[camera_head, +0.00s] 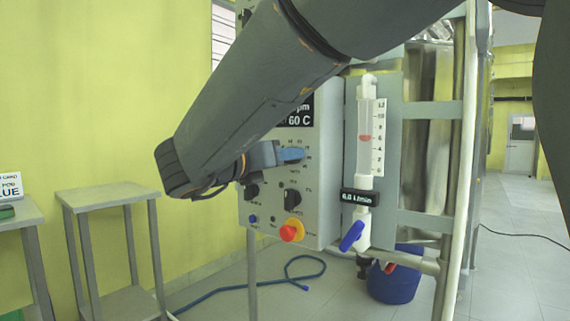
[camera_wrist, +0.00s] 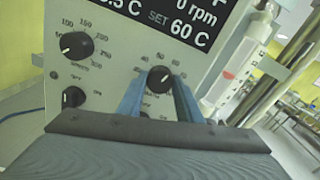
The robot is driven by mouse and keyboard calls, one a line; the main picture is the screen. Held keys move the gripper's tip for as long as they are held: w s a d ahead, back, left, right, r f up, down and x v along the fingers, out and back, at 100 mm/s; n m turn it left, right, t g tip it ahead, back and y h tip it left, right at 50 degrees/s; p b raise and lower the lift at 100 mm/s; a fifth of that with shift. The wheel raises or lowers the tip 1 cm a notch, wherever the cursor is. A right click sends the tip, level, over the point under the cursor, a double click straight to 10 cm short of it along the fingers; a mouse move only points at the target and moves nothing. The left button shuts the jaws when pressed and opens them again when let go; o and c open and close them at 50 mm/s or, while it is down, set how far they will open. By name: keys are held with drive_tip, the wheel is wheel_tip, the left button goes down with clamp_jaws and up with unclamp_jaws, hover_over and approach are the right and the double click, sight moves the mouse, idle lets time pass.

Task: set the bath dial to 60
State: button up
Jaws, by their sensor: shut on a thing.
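The bath dial (camera_wrist: 160,79) is a round black knob with a white pointer mark, on the pale control panel (camera_wrist: 115,55). Its pointer tilts to the upper right in the wrist view. My gripper (camera_wrist: 157,88) has its two blue fingers on either side of the dial and is shut on it. The display (camera_wrist: 190,22) above reads 0 rpm and SET 60 C; its left part is cut off. In the head view my gripper (camera_head: 291,154) is at the panel and hides the dial. The display's 60 C line (camera_head: 300,121) shows there beside my arm.
Another black knob (camera_wrist: 76,45) sits left of the dial, with a smaller one (camera_wrist: 74,97) below it. A red and yellow stop button (camera_head: 291,230) juts out low on the panel. A flow meter (camera_head: 371,125) with a blue-handled valve (camera_head: 352,236) stands right of the panel.

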drive_tip(key=shift+f, duration=0.1)
idle(0.3)
drive_tip(key=o, duration=1)
drive_tip(key=shift+o, duration=0.2)
drive_tip(key=p+v, duration=0.1)
drive_tip(key=v, duration=0.7)
drive_tip(key=shift+w, duration=0.2)
